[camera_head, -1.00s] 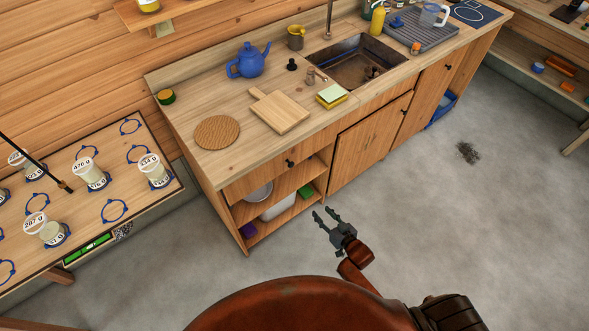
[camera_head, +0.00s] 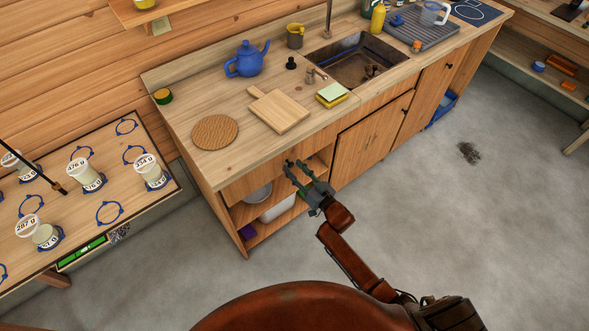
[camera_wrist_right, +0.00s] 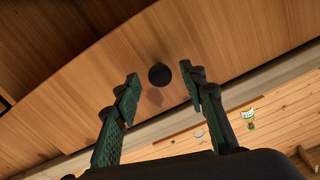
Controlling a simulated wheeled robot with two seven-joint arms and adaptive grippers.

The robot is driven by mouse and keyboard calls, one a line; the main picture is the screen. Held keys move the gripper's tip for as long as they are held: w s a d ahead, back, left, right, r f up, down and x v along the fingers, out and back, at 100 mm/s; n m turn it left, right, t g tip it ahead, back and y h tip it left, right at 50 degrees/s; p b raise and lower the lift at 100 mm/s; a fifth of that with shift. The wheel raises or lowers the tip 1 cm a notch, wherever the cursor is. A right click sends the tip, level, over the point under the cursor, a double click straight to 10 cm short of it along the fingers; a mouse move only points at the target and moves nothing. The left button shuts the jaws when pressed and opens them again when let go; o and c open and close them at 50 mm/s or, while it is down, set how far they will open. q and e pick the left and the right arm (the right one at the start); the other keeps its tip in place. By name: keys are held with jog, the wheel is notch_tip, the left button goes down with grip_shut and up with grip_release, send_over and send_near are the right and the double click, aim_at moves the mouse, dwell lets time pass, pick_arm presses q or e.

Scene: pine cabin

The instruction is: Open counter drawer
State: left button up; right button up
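The counter drawer front (camera_head: 250,181) lies under the left part of the wooden counter, above an open shelf, and looks closed. Its round black knob (camera_wrist_right: 160,75) shows in the right wrist view, between and just beyond the fingertips. My right gripper (camera_head: 296,164) is open at the drawer front in the head view and covers the knob there. In the right wrist view the two fingers (camera_wrist_right: 159,80) are spread on either side of the knob, with visible gaps. My left gripper is not in view.
The counter top (camera_head: 190,117) holds a blue teapot (camera_head: 245,60), a cutting board (camera_head: 279,111), a woven mat (camera_head: 214,132) and a sink (camera_head: 352,65). A cupboard door (camera_head: 365,145) is right of the drawer. A table with several cups stands left.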

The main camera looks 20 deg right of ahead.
jog(key=shift+w, duration=0.1)
jog(key=shift+c, duration=0.4)
grip_shut()
dwell(0.3)
